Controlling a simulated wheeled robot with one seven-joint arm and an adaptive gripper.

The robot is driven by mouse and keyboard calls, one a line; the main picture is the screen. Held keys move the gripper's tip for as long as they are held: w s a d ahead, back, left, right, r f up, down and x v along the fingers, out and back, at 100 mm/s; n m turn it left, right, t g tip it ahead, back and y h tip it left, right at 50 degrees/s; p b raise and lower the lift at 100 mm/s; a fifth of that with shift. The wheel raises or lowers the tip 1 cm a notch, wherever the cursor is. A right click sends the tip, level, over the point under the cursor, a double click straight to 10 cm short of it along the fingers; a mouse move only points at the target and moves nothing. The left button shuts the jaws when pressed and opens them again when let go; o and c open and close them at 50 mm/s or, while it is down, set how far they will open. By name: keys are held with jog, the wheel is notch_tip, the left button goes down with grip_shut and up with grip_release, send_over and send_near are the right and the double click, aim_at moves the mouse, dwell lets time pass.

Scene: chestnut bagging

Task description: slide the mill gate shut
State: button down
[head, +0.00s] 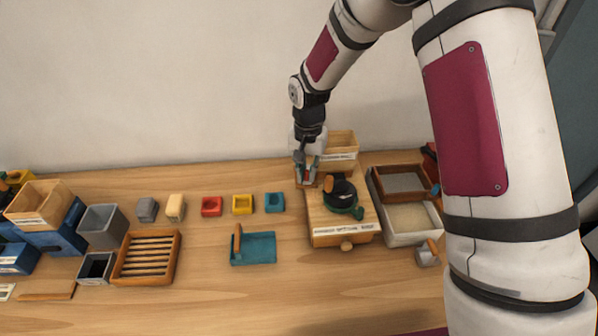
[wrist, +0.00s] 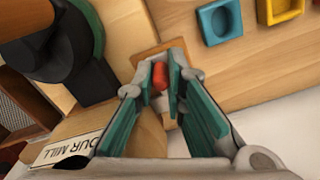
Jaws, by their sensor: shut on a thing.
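My gripper (head: 307,174) reaches down at the mill's back left corner. In the wrist view my gripper (wrist: 167,75) has its teal fingers closed on the red knob. The fingers hide part of the knob and gate, so I cannot tell how far the gate stands open.
A framed sieve and bin (head: 413,238) stand close on the mill's right. The table's front middle is clear.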

jog(key=shift+d, duration=0.35)
jog(key=c, duration=1.6)
grip_release()
notch_tip(320, 180, up, 12)
